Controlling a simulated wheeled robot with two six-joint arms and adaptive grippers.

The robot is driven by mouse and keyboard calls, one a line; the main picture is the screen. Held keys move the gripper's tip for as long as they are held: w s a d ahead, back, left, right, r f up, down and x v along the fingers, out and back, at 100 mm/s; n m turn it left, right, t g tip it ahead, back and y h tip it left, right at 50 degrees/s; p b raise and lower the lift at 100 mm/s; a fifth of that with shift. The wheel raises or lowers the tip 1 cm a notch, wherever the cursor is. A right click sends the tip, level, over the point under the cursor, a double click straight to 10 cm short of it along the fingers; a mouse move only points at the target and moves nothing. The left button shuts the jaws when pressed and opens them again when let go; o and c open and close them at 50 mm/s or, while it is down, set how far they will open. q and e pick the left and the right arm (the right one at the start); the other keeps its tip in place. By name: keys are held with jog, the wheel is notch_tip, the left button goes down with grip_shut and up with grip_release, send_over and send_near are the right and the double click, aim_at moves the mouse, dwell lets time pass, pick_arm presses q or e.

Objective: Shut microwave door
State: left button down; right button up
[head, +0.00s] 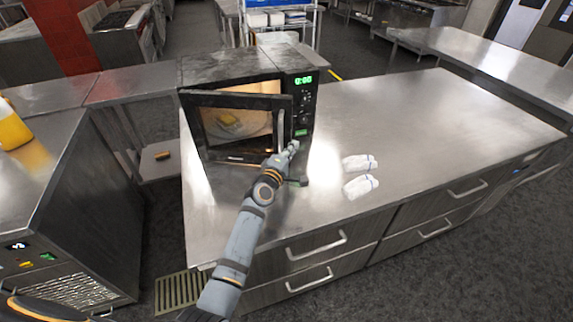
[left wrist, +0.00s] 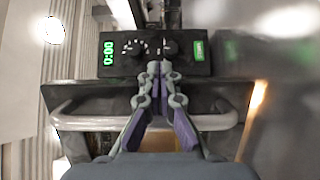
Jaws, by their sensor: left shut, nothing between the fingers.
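A black microwave (head: 230,66) stands at the left end of the steel counter. Its door (head: 236,127) is partly open and swung out toward me, with a gap at the right side by the control panel. The panel (head: 303,100) shows a green display. In the left wrist view the panel (left wrist: 155,50) lies ahead and the door handle (left wrist: 80,122) spans sideways. My left gripper (head: 291,149) is at the door's right edge, near the handle. In the left wrist view the left gripper (left wrist: 160,68) has its fingertips together and empty; contact with the door cannot be told. My right gripper is not in view.
Drawers with bar handles (head: 316,246) are along the counter front. Another steel unit (head: 70,190) stands at the left.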

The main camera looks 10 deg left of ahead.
pick_arm(q)
jog(key=w+a+n+y, duration=0.1)
jog(key=w+y, duration=0.1)
jog(key=w, duration=0.4)
jog(key=w+a+n+y+p, duration=0.1)
jog(key=w+n+y, duration=0.1)
jog(key=w, duration=0.4)
jog(key=shift+w+a+f+y, duration=0.15)
jog(key=shift+a+y, duration=0.2)
jog(key=shift+y, duration=0.05)
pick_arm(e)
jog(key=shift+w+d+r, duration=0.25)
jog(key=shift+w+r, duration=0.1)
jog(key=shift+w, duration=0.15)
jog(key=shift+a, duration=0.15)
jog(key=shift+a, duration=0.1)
